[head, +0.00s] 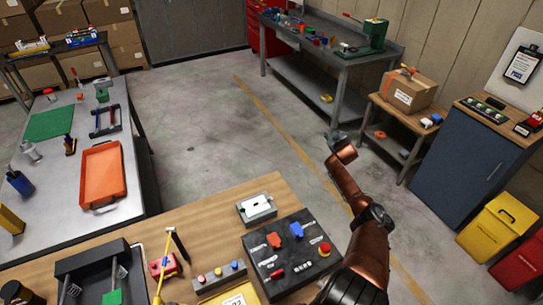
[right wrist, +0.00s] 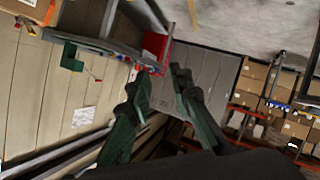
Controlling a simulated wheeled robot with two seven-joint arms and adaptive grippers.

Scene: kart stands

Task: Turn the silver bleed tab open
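I cannot make out a silver bleed tab with certainty in either view. A black control panel (head: 290,257) lies on the wooden bench in the head view, with an orange lever (head: 274,240), a blue lever (head: 296,230) and a red knob (head: 324,249) on a yellow base. My right arm reaches up past the panel's right side. My right gripper (head: 337,140) is beyond the bench, over the floor and apart from the panel. In the right wrist view its green fingers (right wrist: 160,82) are spread with nothing between them. My left gripper does not show.
A grey box with a white top (head: 257,208) sits behind the panel. An orange tray (head: 102,174) is on the left table. The floor between the tables is clear.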

